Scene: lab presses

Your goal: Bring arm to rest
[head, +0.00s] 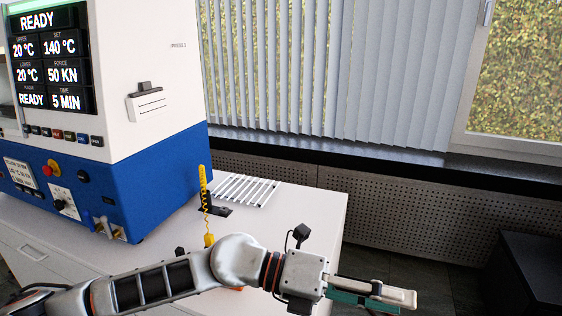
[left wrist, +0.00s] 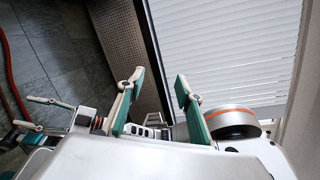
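My left arm (head: 165,280) stretches across the bottom of the head view, in front of the white bench. Its left gripper (head: 402,300) points right, past the bench's right edge, over the dark floor. In the left wrist view the left gripper (left wrist: 160,78) has its two green-padded fingers well apart with nothing between them. A second gripper, my right one (left wrist: 22,112), shows at the left edge of the left wrist view. Its fingers are apart and look empty. It is out of the head view.
A blue and white press (head: 160,170) stands on the white bench (head: 310,215), its display reading READY. A yellow coiled cord (head: 205,205) and a slatted white rack (head: 245,190) are behind my arm. A dark box (head: 530,265) stands at right. Blinds and a window are behind.

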